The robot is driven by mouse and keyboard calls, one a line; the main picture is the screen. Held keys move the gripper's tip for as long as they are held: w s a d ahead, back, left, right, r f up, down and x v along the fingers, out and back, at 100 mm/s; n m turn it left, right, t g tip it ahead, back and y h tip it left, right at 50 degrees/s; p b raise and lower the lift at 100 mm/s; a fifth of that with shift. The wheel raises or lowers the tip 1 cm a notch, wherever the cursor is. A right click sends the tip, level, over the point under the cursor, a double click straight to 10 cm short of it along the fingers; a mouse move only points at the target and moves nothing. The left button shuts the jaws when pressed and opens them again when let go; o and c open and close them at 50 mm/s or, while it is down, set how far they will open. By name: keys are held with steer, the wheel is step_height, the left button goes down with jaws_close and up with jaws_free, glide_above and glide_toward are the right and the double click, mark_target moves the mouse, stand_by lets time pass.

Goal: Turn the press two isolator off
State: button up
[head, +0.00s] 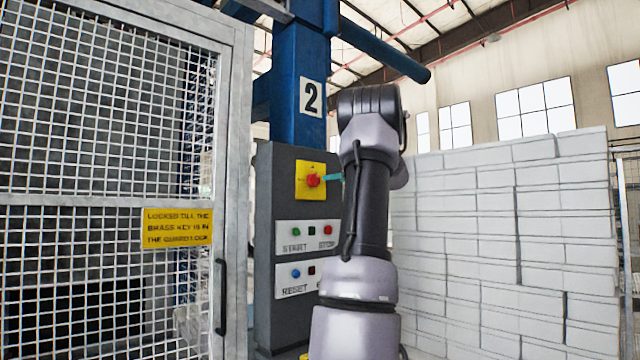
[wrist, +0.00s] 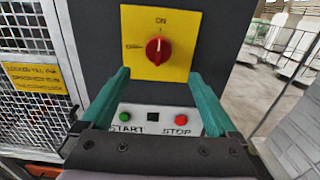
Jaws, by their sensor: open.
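The press two isolator is a red rotary knob (head: 313,180) on a yellow plate (head: 304,168) high on the grey control cabinet (head: 276,240), under a sign with the number 2 (head: 311,98). In the wrist view the knob (wrist: 158,50) stands upright, its pale mark pointing up at the word ON. A second label at the plate's left is too small to read. My gripper (wrist: 158,88) is open, its two teal fingers spread either side of the plate's lower part, with the knob between and beyond them. No contact with the knob shows. In the head view my arm hides most of the gripper.
Below the isolator are a START/STOP panel (head: 308,235) and a RESET panel (head: 296,275); my arm covers part of them. A mesh guard door (head: 231,180) with a yellow notice (head: 177,229) stands at left. Stacked white blocks (head: 500,240) fill the right.

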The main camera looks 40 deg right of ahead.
mark_target(318, 181)
steer(key=w, duration=0.7)
steer(key=w+a, duration=0.1)
steer(key=w, duration=0.2)
steer(key=shift+w, duration=0.15)
steer(key=shift+c, duration=0.3)
steer(key=c, duration=1.3)
